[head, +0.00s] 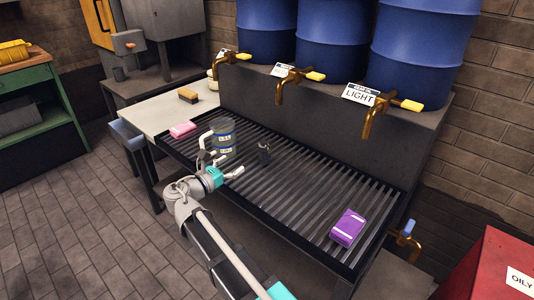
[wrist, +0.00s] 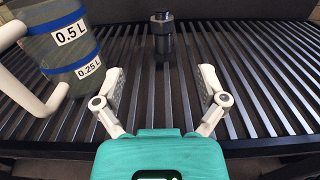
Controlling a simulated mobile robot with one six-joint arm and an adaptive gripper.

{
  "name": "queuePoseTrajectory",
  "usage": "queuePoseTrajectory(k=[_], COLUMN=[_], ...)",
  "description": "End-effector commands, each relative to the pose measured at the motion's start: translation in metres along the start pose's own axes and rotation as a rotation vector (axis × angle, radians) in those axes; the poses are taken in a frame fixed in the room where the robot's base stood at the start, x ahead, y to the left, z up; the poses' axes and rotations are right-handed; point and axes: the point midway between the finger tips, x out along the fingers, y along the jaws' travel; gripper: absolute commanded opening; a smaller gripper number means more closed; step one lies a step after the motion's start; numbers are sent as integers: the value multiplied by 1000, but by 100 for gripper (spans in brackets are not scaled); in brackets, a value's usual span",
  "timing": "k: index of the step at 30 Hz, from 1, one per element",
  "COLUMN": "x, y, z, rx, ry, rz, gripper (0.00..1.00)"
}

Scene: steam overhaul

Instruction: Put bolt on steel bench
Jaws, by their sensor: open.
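The bolt (head: 263,152) is dark and stands upright on the slatted black rack below the barrels. In the wrist view the bolt (wrist: 162,36) stands straight ahead, beyond the fingertips and centred between them. My gripper (head: 221,164) is just in front of the bolt, low over the rack. In the wrist view my gripper (wrist: 162,82) is open, with nothing between its fingers. I cannot tell for sure which surface is the steel bench; a pale worktop (head: 185,108) adjoins the rack on the left.
A measuring jug (head: 222,134) with blue bands stands close left of my gripper; it also shows in the wrist view (wrist: 65,45). A purple pack (head: 348,228) lies at the rack's right end. Brass taps (head: 285,85) overhang the back. A pink block (head: 183,130) lies left.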

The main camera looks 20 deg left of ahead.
Motion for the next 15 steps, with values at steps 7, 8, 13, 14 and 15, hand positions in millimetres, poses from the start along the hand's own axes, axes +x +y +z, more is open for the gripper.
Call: queuePoseTrajectory(k=[7, 8, 13, 14, 15], x=[5, 7, 22, 25, 31], y=[-1, -1, -1, -1, -2], z=[0, 0, 0, 0, 0], rx=[0, 0, 0, 0, 0], ry=[0, 0, 0, 0, 0], rz=[-5, -5, -7, -6, -7], gripper=[91, 91, 91, 91, 91])
